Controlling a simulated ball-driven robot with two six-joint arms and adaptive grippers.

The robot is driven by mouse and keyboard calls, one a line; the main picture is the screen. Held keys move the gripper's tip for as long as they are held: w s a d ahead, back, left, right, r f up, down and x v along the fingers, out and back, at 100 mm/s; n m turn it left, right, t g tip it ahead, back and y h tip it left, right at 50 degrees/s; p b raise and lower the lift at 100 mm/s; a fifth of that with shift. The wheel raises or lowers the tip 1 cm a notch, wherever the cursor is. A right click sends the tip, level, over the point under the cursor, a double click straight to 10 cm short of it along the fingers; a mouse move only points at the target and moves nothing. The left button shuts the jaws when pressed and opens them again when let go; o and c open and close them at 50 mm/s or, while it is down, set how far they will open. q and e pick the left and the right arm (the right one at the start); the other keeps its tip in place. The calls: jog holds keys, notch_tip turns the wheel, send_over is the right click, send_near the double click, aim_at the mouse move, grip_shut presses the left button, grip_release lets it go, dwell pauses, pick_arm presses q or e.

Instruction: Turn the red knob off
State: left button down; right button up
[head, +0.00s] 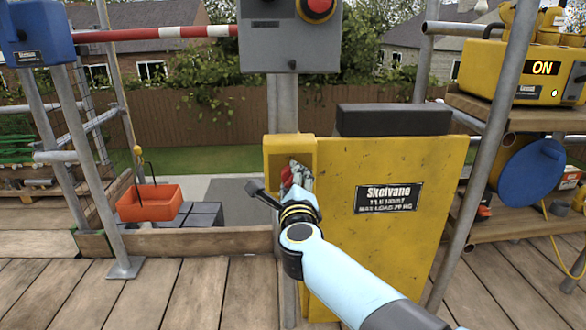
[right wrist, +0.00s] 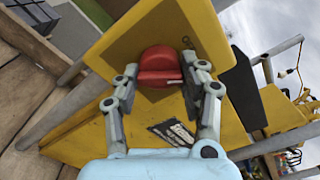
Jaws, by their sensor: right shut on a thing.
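The red knob (right wrist: 160,66) sits on a yellow panel and shows between the fingers of my right gripper (right wrist: 162,80) in the right wrist view. The fingers are shut on it, one on each side. In the head view my right gripper (head: 296,180) reaches the yellow box (head: 290,145) on the left edge of the yellow hoist cabinet (head: 408,235). Only a small part of the red knob (head: 287,176) shows there; my gripper hides the rest. My left gripper is not in view.
A grey box with a red button (head: 315,8) stands on a post above. A black block (head: 393,120) lies on the cabinet top. An orange tub (head: 148,203) hangs at the left. A yellow machine with an ON sign (head: 542,68) stands at the right. Scaffold poles flank the cabinet.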

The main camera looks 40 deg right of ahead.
jog(key=n+p, duration=0.2)
jog(key=n, duration=0.1)
jog(key=n+p, duration=0.1)
jog(key=shift+r, duration=0.25)
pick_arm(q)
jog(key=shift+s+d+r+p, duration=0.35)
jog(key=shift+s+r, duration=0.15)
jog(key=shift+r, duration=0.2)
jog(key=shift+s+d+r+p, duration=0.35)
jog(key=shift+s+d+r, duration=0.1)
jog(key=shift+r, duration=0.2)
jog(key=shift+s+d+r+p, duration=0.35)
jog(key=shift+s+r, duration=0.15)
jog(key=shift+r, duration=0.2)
pick_arm(e)
jog(key=shift+f+n, duration=0.2)
jog(key=shift+n, duration=1.3)
jog(key=o, duration=1.2)
jog(key=shift+c, duration=0.2)
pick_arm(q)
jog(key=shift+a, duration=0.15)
pick_arm(e)
jog(key=v, duration=1.2)
